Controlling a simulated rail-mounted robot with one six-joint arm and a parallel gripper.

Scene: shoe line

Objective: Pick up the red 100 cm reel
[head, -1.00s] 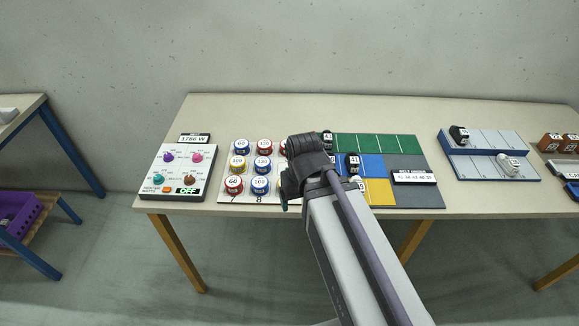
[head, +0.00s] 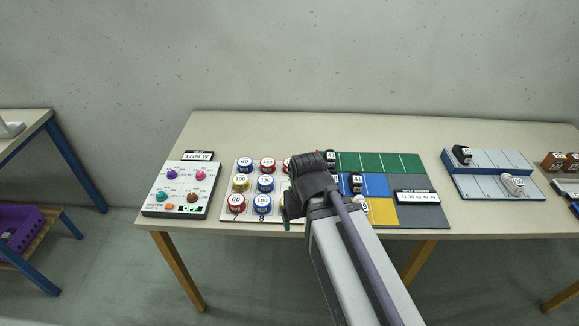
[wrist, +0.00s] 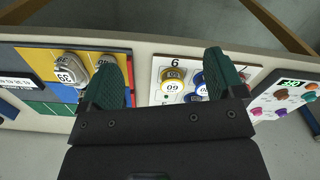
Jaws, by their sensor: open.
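The reels stand in rows on a white board (head: 227,217) with columns marked 7 and 8. A red reel at the back of the third column (head: 287,163) is mostly hidden behind my arm; its number is not readable, so I cannot tell whether it is the 100. Other red reels read 120 (head: 267,165) and 60 (head: 236,203). My gripper (wrist: 163,70) is open and empty in the wrist view, its fingers apart above the board's edge. A yellow 60 reel (wrist: 173,77) shows between them, with blue reels partly behind the right finger.
A control panel (head: 180,190) with knobs stands left of the reel board. Right of it lies a green, blue, yellow and grey board (head: 420,215) bearing shoes. A blue-edged rack (head: 490,193) is further right. Table (head: 330,125) behind the boards is clear.

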